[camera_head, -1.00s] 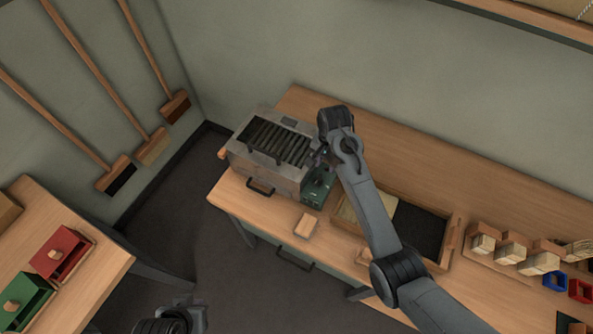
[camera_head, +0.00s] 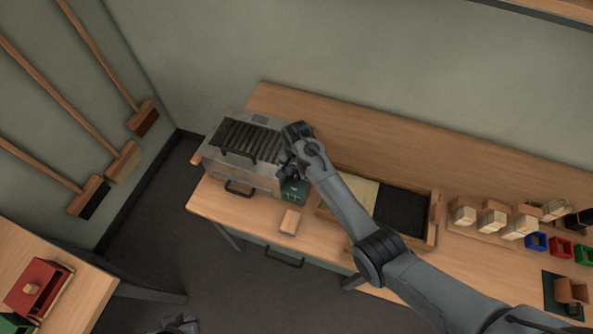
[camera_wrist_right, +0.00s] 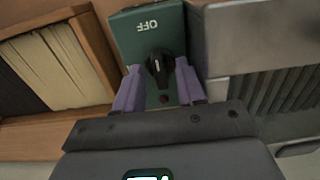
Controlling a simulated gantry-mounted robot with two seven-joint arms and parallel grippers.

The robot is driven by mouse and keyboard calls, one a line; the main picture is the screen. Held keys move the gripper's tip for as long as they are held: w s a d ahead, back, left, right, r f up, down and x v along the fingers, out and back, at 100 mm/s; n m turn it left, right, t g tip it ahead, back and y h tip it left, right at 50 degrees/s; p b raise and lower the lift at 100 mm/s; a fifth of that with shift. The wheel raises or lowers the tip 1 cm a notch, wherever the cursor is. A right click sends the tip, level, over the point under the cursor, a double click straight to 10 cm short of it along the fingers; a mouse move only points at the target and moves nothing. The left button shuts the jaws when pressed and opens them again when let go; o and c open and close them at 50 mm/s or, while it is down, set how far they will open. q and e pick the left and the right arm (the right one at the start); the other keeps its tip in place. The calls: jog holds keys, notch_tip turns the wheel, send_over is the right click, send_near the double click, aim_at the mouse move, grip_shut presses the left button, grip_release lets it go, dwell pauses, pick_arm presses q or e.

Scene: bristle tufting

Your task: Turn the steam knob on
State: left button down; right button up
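The steam knob (camera_wrist_right: 160,66) is black with a white pointer line and sits on a green control box (camera_wrist_right: 125,30) marked OFF. The line points roughly toward the OFF label. In the head view the green box (camera_head: 293,190) stands at the right end of the grey steamer (camera_head: 240,158). My right gripper (camera_wrist_right: 157,66) is open, its two purple fingers on either side of the knob, with a visible gap on the left. In the head view my right gripper (camera_head: 293,172) is over the box and hides the knob. Only a bit of my left gripper (camera_head: 180,326) shows at the bottom edge.
A tray with a pale and a dark compartment (camera_head: 432,240) is right of the box. A small wooden block (camera_head: 291,221) lies in front. Brushes and coloured bins (camera_head: 535,241) are farther right. Brooms (camera_head: 125,160) lean on the left wall.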

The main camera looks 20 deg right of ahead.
jog(key=shift+f, duration=0.15)
grip_shut()
dwell(0.4)
